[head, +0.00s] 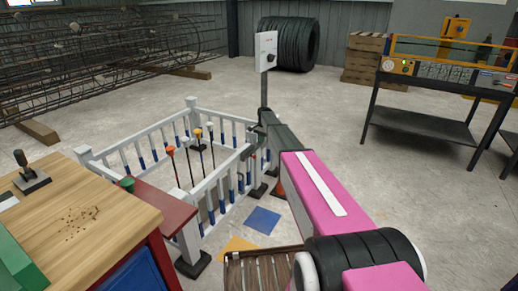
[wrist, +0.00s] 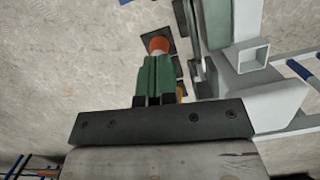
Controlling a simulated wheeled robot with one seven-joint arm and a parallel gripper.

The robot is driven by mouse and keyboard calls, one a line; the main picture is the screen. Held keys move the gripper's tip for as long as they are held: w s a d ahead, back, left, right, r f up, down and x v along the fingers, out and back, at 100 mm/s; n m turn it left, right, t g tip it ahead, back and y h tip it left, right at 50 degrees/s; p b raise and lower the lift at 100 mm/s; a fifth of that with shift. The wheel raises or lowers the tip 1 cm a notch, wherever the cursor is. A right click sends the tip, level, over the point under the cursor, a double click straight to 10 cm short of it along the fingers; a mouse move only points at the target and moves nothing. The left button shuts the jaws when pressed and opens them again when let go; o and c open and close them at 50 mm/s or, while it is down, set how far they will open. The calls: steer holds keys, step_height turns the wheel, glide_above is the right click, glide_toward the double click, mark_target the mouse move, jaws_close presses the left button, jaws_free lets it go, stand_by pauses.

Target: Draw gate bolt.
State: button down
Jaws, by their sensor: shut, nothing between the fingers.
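The white fence with blue-banded bars (head: 210,183) forms a small pen in the head view. My gripper (head: 247,152) is at the top of its right corner post, at the end of my pink and dark arm. In the wrist view my gripper (wrist: 156,72) shows as two green fingers close together, shut and empty. White posts and rails (wrist: 232,75) fill the area right of the fingers, with a dark narrow part (wrist: 181,18) along their left side. I cannot tell whether that part is the bolt. In the head view my arm and gripper hide the bolt area.
A grey post with a white switch box (head: 266,52) stands behind my gripper. A wooden workbench (head: 75,210) is at left, a slatted crate (head: 258,273) in front. Open floor lies right.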

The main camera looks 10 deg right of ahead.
steer(key=r, duration=0.5)
steer(key=shift+w+d+r, duration=0.3)
steer(key=shift+w+d, duration=0.05)
steer(key=shift+d, duration=0.05)
steer(key=s+f+n+t+h, duration=0.1)
steer(key=s+n, duration=0.8)
steer(key=s, duration=4.6)
steer(key=shift+s+f+t+h, duration=0.2)
steer(key=shift+f+t+h, duration=0.1)
steer(key=shift+f, duration=0.6)
